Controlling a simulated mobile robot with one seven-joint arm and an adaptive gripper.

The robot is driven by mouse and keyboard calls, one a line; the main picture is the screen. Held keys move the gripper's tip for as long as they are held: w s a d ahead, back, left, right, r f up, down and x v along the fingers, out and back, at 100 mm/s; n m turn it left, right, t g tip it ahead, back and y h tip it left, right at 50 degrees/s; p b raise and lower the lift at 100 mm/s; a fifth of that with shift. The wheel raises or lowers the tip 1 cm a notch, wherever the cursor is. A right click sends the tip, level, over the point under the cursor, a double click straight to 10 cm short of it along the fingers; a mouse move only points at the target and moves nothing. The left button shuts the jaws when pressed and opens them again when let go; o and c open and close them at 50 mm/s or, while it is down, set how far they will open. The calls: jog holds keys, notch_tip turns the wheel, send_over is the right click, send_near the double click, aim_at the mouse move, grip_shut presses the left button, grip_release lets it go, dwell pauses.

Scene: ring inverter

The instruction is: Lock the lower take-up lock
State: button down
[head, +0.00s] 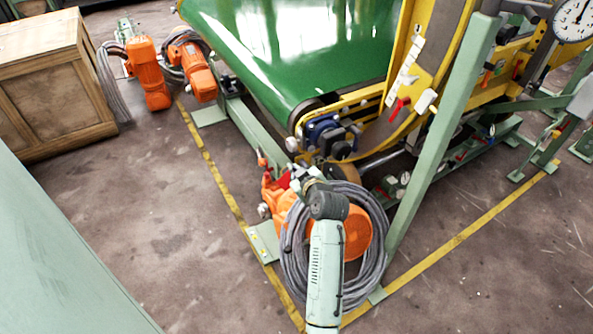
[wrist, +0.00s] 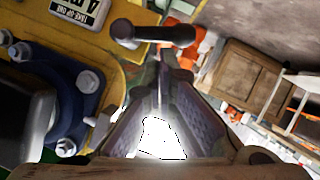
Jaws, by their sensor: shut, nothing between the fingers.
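In the wrist view a dark bar-shaped handle (wrist: 152,33) stands on the yellow plate (wrist: 130,75), next to a label (wrist: 80,10) that seems to read "TAKE-UP ONE". I cannot tell whether this handle is the lower take-up lock, or its lock state. My gripper (wrist: 162,70) is shut and empty, its fingertips just below the handle in the picture; whether they touch it is unclear. In the head view my arm reaches up to the conveyor's lower corner, beside the blue bearing block (head: 322,132). The fingertips are hard to make out there.
The blue bearing housing (wrist: 65,110) is left of my fingers. A coiled grey hose (head: 375,265) and orange motor (head: 357,235) lie around my arm. A green post (head: 440,140) stands to the right. Open floor (head: 130,200) lies left of the yellow line.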

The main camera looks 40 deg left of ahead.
jog(key=shift+s+a+f+n+t+b, duration=0.15)
jog(key=shift+f+n+t+b, duration=0.4)
jog(key=shift+b, duration=0.4)
notch_tip(320, 180, down, 3)
jog(key=n+t+b, duration=0.2)
jog(key=n+b, duration=0.2)
jog(key=b, duration=0.4)
jog(key=shift+s+t, duration=0.1)
jog(key=shift+t, duration=0.25)
jog(key=shift+f, duration=0.1)
